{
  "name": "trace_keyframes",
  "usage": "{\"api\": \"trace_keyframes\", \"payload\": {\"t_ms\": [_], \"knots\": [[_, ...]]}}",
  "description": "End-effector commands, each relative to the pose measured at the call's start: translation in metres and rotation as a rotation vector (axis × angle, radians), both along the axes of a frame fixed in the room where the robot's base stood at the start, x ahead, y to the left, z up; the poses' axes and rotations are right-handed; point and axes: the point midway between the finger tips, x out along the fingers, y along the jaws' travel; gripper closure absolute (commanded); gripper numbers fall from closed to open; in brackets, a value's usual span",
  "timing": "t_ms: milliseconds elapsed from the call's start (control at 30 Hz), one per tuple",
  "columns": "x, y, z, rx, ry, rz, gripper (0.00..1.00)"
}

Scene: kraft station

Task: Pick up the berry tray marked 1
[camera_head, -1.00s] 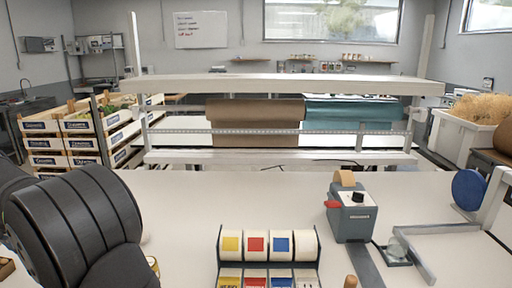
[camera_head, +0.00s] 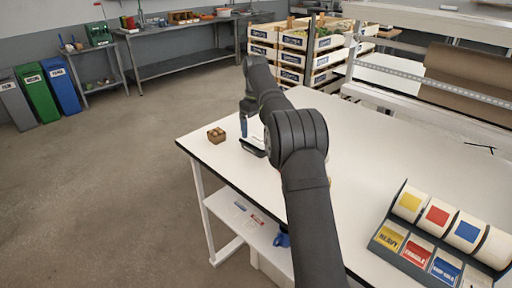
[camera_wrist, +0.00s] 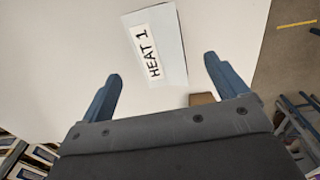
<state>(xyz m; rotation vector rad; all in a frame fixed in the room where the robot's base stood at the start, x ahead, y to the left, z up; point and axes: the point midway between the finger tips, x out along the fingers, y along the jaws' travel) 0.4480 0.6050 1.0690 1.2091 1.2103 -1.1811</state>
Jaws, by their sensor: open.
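A small brown tray (camera_head: 216,135) with rounded contents sits near the left corner of the white table in the head view. I cannot read any mark on it, so I cannot tell if it is the berry tray marked 1. A brown piece (camera_wrist: 203,98) shows behind the gripper's edge in the wrist view, mostly hidden; it may be the same tray. In the head view my gripper (camera_head: 243,127) is just right of the tray, partly hidden by my arm.
A label dispenser (camera_head: 440,235) with coloured rolls stands at the table's right front. Stacked crates (camera_head: 305,50) stand behind the table. A lower shelf (camera_head: 240,215) runs under the table's left end. The middle of the white table (camera_head: 365,140) looks clear.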

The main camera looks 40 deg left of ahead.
Motion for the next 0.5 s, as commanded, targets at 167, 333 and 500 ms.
{"api": "trace_keyframes", "payload": {"t_ms": [167,333,500], "knots": [[0.003,0.0,-0.012,-0.009,0.019,0.003,0.09],[0.002,0.0,-0.031,-0.009,0.018,0.003,0.09],[0.002,0.0,-0.054,-0.01,0.019,0.003,0.09]]}}
